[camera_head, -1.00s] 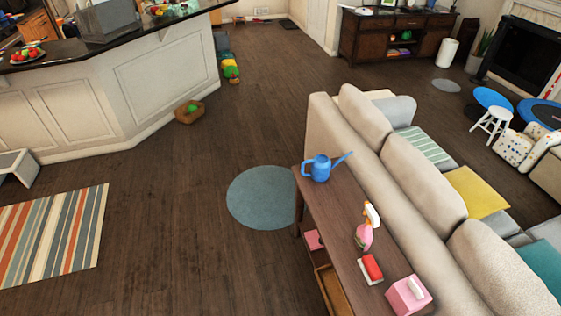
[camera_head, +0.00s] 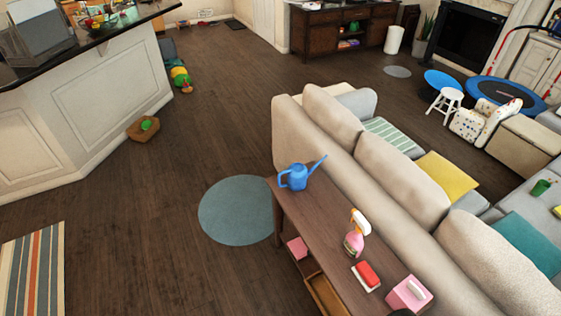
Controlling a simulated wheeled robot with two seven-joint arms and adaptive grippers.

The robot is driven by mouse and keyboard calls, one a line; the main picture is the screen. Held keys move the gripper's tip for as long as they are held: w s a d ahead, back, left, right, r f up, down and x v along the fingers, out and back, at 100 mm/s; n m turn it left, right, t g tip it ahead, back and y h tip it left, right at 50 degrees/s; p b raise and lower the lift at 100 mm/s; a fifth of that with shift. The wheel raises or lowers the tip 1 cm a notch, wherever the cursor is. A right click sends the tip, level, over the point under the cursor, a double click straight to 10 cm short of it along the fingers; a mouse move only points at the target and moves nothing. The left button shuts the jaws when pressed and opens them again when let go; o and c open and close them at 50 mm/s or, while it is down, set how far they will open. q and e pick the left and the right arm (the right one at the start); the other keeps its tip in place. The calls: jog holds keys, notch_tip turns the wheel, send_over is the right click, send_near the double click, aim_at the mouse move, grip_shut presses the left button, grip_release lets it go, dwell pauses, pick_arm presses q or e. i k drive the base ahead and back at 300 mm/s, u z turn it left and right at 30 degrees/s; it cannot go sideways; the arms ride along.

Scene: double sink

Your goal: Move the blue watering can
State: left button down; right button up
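The blue watering can (camera_head: 296,178) stands upright on the far end of a narrow brown console table (camera_head: 318,222) behind the sofa. Its spout points right and up, toward the sofa back, and its handle is on the left. Neither of my grippers shows in the head view.
On the table are a pink spray bottle (camera_head: 355,236), a red-and-white block (camera_head: 366,275) and a pink box (camera_head: 409,294). The beige sofa (camera_head: 335,165) borders the table on the right. A round blue-grey rug (camera_head: 236,211) and open wooden floor lie left.

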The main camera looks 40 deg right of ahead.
aim_at(297, 174)
jog(key=i, duration=1.95)
